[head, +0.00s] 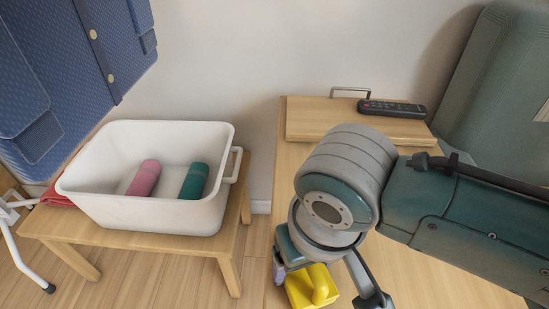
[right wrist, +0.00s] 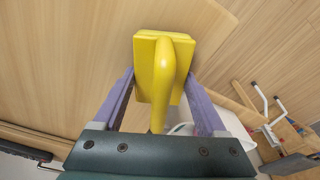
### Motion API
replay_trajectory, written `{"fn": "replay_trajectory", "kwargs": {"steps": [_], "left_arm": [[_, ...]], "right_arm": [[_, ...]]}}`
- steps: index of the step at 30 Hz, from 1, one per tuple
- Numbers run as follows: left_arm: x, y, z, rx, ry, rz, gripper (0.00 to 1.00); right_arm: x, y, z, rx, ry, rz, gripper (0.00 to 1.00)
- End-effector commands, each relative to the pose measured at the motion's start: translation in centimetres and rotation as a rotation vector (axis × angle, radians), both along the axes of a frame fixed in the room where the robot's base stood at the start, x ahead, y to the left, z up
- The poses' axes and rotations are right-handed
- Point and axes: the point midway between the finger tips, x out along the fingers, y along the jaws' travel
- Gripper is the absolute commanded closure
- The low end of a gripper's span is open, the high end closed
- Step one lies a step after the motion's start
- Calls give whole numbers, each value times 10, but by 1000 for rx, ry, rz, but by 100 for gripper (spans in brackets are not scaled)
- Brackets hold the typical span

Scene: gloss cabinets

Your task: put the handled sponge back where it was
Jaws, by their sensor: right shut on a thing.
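In the right wrist view the sponge (right wrist: 146,62) has a block-like body and a rounded handle toward me. My right gripper (right wrist: 160,86) is shut on it, with a purple finger on each side. In the head view my right gripper (head: 306,284) is partly hidden by my own wrist. I cannot tell whether the sponge touches the wood below. My left gripper is not in view.
A white bin (head: 150,211) with a pink and a teal cylinder stands on a low table (head: 225,247) at left. A gap separates the tables. A wooden handled drawer-like box (head: 345,128) bears a black remote (head: 391,108). The right table (head: 420,275) looks mostly clear.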

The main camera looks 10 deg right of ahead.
Motion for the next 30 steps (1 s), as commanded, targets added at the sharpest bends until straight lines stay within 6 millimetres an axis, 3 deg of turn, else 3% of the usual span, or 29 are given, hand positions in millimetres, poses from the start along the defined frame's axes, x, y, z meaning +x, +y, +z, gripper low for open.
{"fn": "replay_trajectory", "kwargs": {"steps": [5,6,12,22,30], "left_arm": [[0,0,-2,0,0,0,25],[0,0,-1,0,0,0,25],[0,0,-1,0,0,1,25],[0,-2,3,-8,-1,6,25],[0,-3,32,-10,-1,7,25]], "right_arm": [[0,0,-3,0,0,-1,78],[0,0,-3,0,0,0,23],[0,0,-3,0,0,0,1],[0,0,5,2,-1,0,0],[-8,0,61,3,-2,-1,0]]}}
